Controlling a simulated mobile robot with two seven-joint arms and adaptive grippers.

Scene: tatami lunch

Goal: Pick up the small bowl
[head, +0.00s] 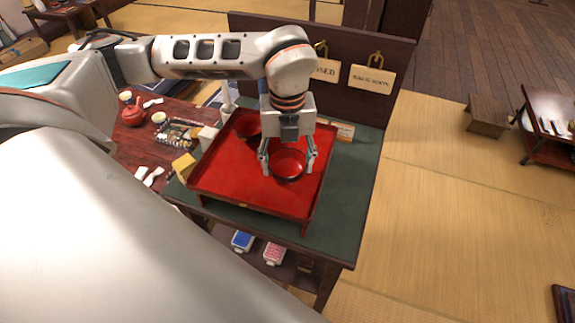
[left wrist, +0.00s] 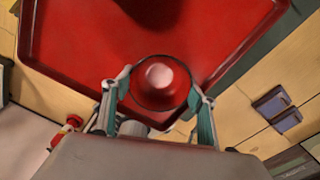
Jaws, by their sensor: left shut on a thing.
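The small bowl (head: 289,165) is red inside with a dark rim, and stands over the red tray (head: 225,181) in the head view. My left gripper (head: 288,167) is shut on the bowl, with one finger on each side of it. In the left wrist view the bowl (left wrist: 160,82) sits between the two fingertips (left wrist: 160,92), with a pale round spot inside it. I cannot tell whether the bowl touches the tray. My right gripper is not in view.
A second red bowl (head: 246,124) stands at the tray's back left. A yellow block (head: 184,166) is beside the tray's left edge. The green tabletop (head: 352,190) is clear at the right. A dark panel with hanging signs (head: 370,80) rises behind.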

